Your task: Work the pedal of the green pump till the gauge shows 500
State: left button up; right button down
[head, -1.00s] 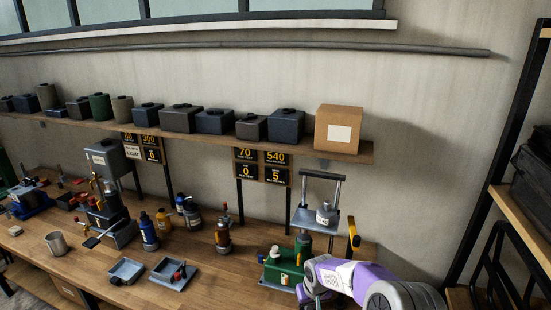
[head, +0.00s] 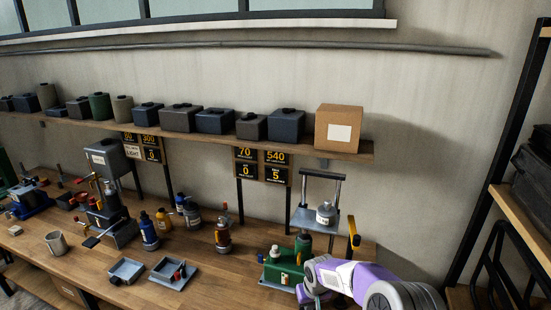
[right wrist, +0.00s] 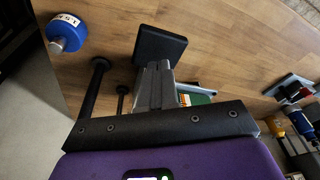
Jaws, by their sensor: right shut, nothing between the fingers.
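The green pump (head: 284,270) stands on the bench at the lower middle of the head view, with a small grey bottle on it. My right gripper (head: 304,294) is beside its right end, mostly hidden by my purple arm. In the right wrist view the gripper's grey fingers (right wrist: 156,85) are shut and empty. A black square pad (right wrist: 160,48), possibly the pedal, lies at their tips; I cannot tell whether they touch. A green edge of the pump shows behind them. Number boards (head: 262,165) under the shelf read 70, 540, 0 and 5; their labels are too small to read. My left gripper is not in view.
A press-like frame (head: 322,215) stands behind the pump. Bottles (head: 222,235), grey trays (head: 172,272) and a mug (head: 55,243) stand to the left. A shelf (head: 300,146) with dark boxes and a cardboard box (head: 338,128) runs above. Bare wood lies around the trays.

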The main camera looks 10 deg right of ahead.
jog(key=shift+s+b+x, duration=0.25)
jog(key=shift+b+x, duration=0.55)
jog(key=shift+x, duration=0.3)
jog(key=shift+f, duration=0.15)
jog(key=shift+f+b, duration=0.6)
jog(key=shift+f, duration=0.05)
jog(key=b+x, duration=0.1)
jog(key=x, duration=0.1)
jog(key=b+x, duration=0.3)
jog(key=shift+s+d+f, duration=0.1)
jog(key=shift+d+f, duration=0.25)
jog(key=shift+f, duration=0.2)
jog(key=shift+w+d+f+b, duration=0.1)
jog(key=shift+f+b, duration=0.2)
jog(key=shift+f, duration=0.1)
jog(key=shift+w+d+f+b, duration=0.1)
jog(key=shift+f+b, duration=0.2)
jog(key=shift+f, duration=0.15)
jog(key=shift+r, duration=0.1)
dwell(0.5)
